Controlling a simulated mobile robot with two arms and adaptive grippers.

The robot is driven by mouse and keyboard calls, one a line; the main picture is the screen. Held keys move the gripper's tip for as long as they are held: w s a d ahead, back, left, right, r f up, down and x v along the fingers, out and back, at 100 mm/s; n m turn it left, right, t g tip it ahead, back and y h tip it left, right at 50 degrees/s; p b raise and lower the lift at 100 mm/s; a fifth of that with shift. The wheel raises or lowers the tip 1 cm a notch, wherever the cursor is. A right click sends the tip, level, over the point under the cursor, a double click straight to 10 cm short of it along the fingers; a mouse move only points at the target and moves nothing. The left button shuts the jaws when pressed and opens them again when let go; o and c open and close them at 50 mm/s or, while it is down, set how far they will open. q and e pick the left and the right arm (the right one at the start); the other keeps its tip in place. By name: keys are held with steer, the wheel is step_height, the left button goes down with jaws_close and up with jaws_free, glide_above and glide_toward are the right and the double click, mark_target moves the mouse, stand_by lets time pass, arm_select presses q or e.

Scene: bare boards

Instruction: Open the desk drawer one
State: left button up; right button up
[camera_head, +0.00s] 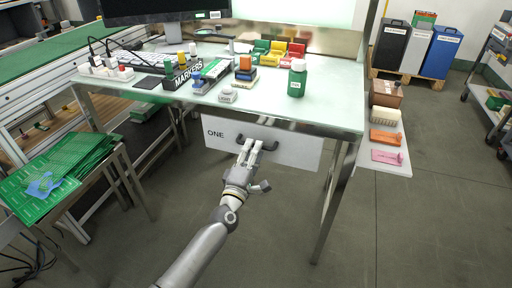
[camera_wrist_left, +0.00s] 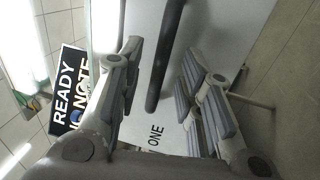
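The white desk drawer (camera_head: 292,153) marked ONE hangs under the right part of the desk top and looks closed. Its dark bar handle (camera_head: 270,146) is on the front face; the handle also shows in the left wrist view (camera_wrist_left: 160,65). My left gripper (camera_head: 252,148) is at the handle, in front of the drawer. In the left wrist view its two fingers (camera_wrist_left: 160,90) are spread, one on each side of the handle, with gaps visible. The drawer front (camera_wrist_left: 215,30) and its ONE label show behind them. The fingers hide part of the handle in the head view. My right gripper is not in view.
The desk top (camera_head: 325,108) holds a green bottle (camera_head: 297,78), a markers box (camera_head: 183,77), coloured bins and a monitor. A desk leg (camera_head: 333,195) stands right of the drawer. Green boards (camera_head: 65,170) lie on a side table at left. The floor in front is clear.

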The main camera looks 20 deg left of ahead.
arm_select(q)
steer(key=shift+w+r, duration=0.25)
steer(key=shift+w, duration=1.05)
steer(key=shift+c, duration=0.3)
jaws_close()
